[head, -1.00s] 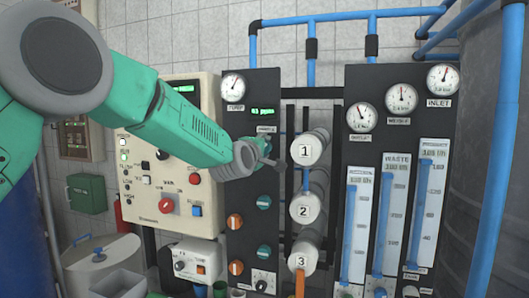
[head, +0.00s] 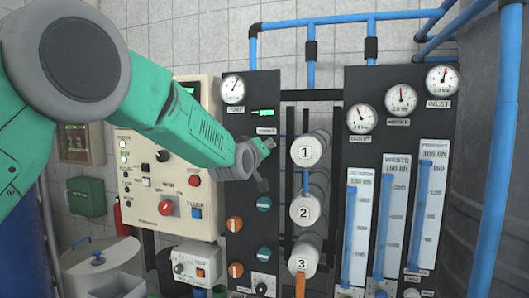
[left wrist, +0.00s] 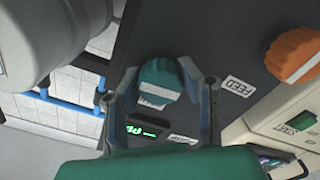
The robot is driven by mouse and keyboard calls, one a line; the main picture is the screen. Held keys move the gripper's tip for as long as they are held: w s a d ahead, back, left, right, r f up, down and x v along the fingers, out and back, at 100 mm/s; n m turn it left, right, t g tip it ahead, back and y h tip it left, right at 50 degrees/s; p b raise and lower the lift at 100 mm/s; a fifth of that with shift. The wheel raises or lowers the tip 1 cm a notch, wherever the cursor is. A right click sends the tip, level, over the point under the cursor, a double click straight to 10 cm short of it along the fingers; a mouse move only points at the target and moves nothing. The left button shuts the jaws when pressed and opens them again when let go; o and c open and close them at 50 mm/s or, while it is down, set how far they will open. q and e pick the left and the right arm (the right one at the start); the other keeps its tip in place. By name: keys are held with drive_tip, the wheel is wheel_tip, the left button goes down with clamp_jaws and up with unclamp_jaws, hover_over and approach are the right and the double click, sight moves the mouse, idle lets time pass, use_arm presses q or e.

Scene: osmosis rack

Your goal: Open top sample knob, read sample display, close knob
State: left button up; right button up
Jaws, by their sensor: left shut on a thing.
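The top sample knob (left wrist: 158,82) is teal with a white bar across its face. In the left wrist view it sits between the two fingers of my left gripper (left wrist: 162,92), which is shut on it. In the head view my left gripper (head: 264,158) is at the dark panel and hides this knob. The sample display (head: 263,113) glows green just above the gripper; it also shows in the left wrist view (left wrist: 141,131). Its digits are too small to read surely. My right gripper is in neither view.
Below are more teal and orange knobs (head: 235,224). White cylinders numbered 1 (head: 305,152), 2 and 3 stand close to the right of the gripper. A cream control box (head: 165,185) is to the left. Gauges and blue flow tubes are farther right.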

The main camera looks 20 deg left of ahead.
use_arm(q)
drive_tip(key=shift+d+f+m, duration=0.1)
drive_tip(key=shift+f+m, duration=0.4)
drive_tip(key=o, duration=1.2)
drive_tip(key=shift+c, duration=0.2)
drive_tip(key=shift+r, duration=0.2)
drive_tip(key=shift+s+r, duration=0.1)
drive_tip(key=shift+s, duration=0.3)
drive_tip(key=s, duration=1.1)
drive_tip(key=shift+a, duration=0.25)
